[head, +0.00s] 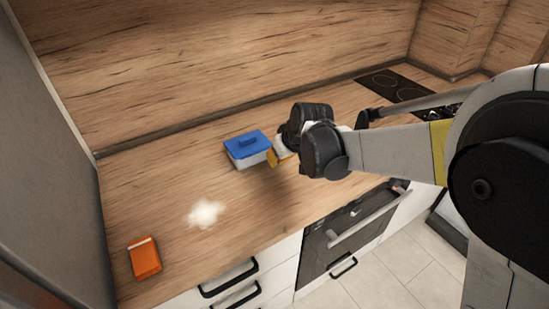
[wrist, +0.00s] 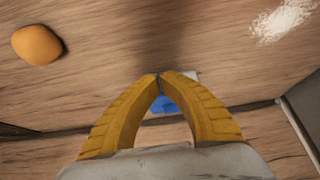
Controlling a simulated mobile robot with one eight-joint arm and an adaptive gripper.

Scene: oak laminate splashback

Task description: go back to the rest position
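My gripper (head: 279,156) is above the wooden counter, just right of the blue-lidded box, in the head view. In the wrist view, the two yellow fingers of my gripper (wrist: 160,76) meet at their tips with nothing between the tips. Part of the arm hides the counter behind it.
A white box with a blue lid (head: 248,143) stands on the counter (head: 170,180). White powder (head: 205,213) and an orange packet (head: 144,259) lie to its left. A rounded orange thing (wrist: 37,44) shows only in the wrist view. A black hob (head: 392,84) is at the back right.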

